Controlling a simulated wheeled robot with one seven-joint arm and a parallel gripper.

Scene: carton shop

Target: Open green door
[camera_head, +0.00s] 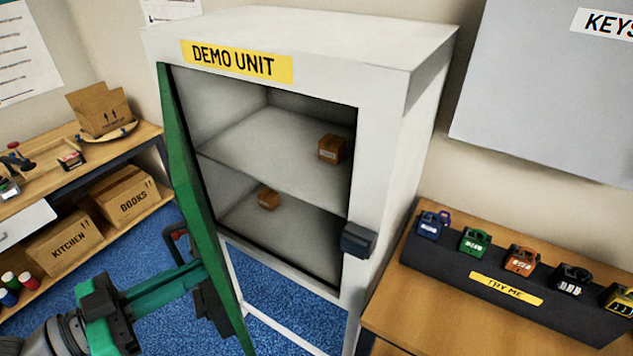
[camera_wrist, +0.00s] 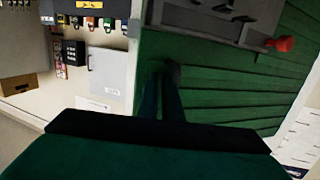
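The green door (camera_head: 183,170) of the white cabinet (camera_head: 400,140) labelled "DEMO UNIT" stands swung wide open to the left, showing the shelves inside. In the wrist view the door's slatted green face (camera_wrist: 225,75) fills the right side, with a grey lock plate and a red-ended handle (camera_wrist: 282,44). The handle also shows at the door's outer side in the head view (camera_head: 175,240). My gripper (camera_head: 203,270) is at the door's outer face, its fingers close together with nothing seen between them. The fingertips (camera_wrist: 166,70) look at or very near the face; contact is unclear.
Two small brown boxes (camera_head: 331,149) (camera_head: 268,199) sit inside the cabinet. A dark latch block (camera_head: 358,240) is on its right front edge. A bench with coloured padlocks (camera_head: 473,241) stands right; a shelf with cartons (camera_head: 124,194) stands left. Blue carpet lies between.

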